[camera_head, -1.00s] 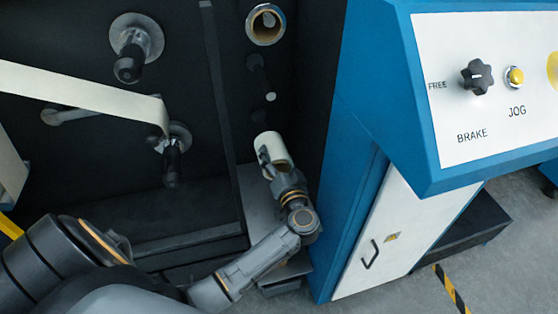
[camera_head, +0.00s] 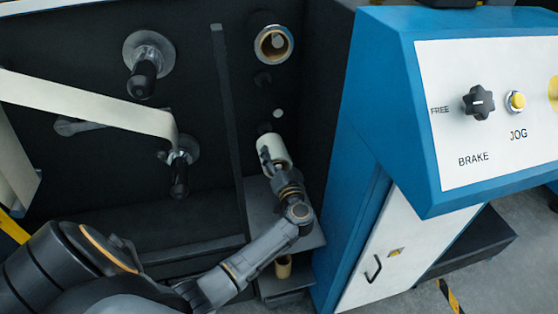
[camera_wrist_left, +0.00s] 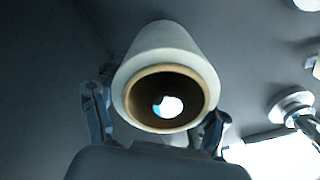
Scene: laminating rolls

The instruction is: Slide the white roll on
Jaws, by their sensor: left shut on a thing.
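The white roll (camera_head: 272,149) is in the head view, in front of the dark machine panel right of the vertical bar. My left gripper (camera_head: 277,164) is shut on it from the front and below. A dark mount (camera_head: 264,128) shows just behind the roll's far end; I cannot tell whether the roll is around a spindle there. In the left wrist view, the roll (camera_wrist_left: 165,45) has a brown core facing the camera, with a finger on each side. A pale round spot (camera_wrist_left: 168,106) shows inside the bore, roughly centred. My right gripper is not in view.
Above is a dark spindle with a pale end (camera_head: 278,113), and higher a roll with a brown core (camera_head: 273,44). Two black-handled hubs (camera_head: 145,70) and a pale web (camera_head: 90,103) are at left. A brown tube (camera_head: 283,266) stands below my arm. The blue cabinet (camera_head: 350,170) bounds the right.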

